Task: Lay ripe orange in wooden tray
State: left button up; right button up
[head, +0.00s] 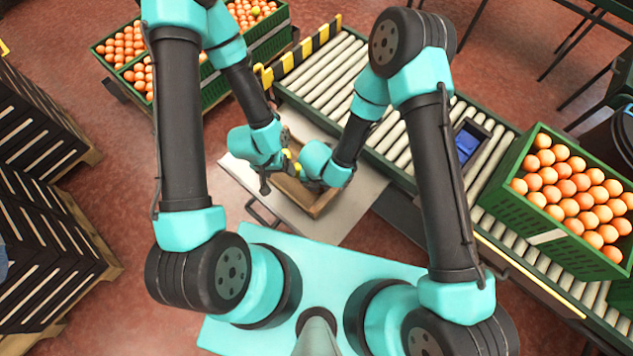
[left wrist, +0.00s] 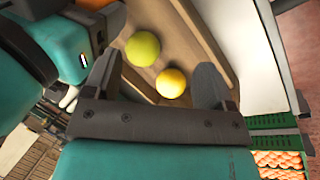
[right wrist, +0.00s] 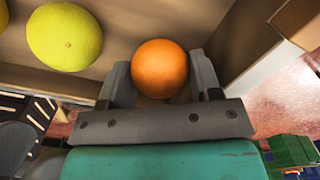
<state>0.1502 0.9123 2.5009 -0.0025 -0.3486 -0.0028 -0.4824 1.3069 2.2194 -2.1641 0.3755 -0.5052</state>
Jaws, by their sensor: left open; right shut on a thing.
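The wooden tray (head: 322,209) sits on a pale table between my two hands. In the right wrist view my right gripper (right wrist: 160,80) is shut on an orange fruit (right wrist: 160,66), with the tray wall (right wrist: 238,38) behind it. A yellow-green fruit (right wrist: 64,37) lies to the left of it. In the left wrist view my left gripper (left wrist: 155,82) is open. A yellow fruit (left wrist: 171,83) shows between its fingers, and the green fruit (left wrist: 143,48) is just beyond. In the head view the hands hide much of the tray, and the held orange is hidden.
A roller conveyor (head: 320,75) runs behind the table. A green crate of oranges (head: 530,205) stands on it at right. More full crates (head: 215,88) are at back left. Stacked dark crates (head: 45,190) stand at left. My two hands are close together over the tray.

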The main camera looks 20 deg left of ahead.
jog(key=o, duration=1.1)
jog(key=shift+o, duration=1.2)
jog(key=shift+r, duration=0.1)
jog(key=shift+r, duration=3.9)
jog(key=shift+d, duration=0.1)
